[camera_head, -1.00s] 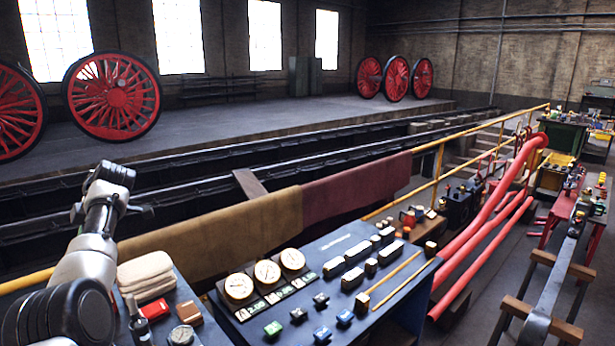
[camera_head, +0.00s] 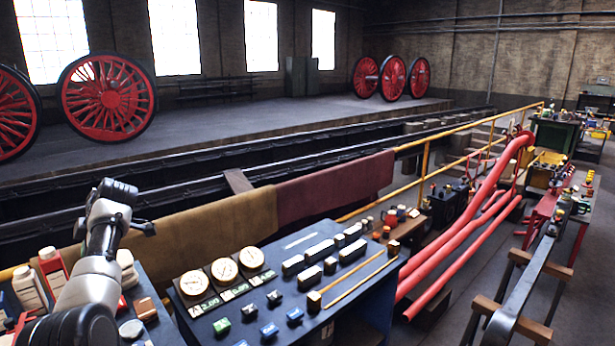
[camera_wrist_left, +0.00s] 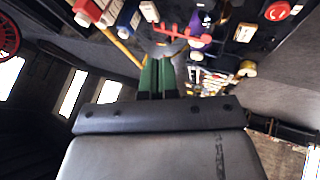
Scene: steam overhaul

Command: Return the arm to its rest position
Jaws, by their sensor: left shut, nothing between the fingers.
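My left arm (camera_head: 102,250) comes in from the lower left in the head view, bent upward over the left bench. Its wrist end (camera_head: 135,225) points right, above the bench and in front of the brown cloth on the rail. In the left wrist view my left gripper (camera_wrist_left: 157,70) shows as two green fingers lying side by side, shut with nothing between them. The gripper's fingertips are too small to make out in the head view. My right gripper is in neither view.
Below the arm the left bench carries white bottles (camera_head: 30,290), a red can (camera_head: 53,270) and small items. A blue gauge panel (camera_head: 240,310) stands right of it. Cloths (camera_head: 335,188) hang on a yellow rail (camera_head: 425,165). Red pipes (camera_head: 465,225) run at the right.

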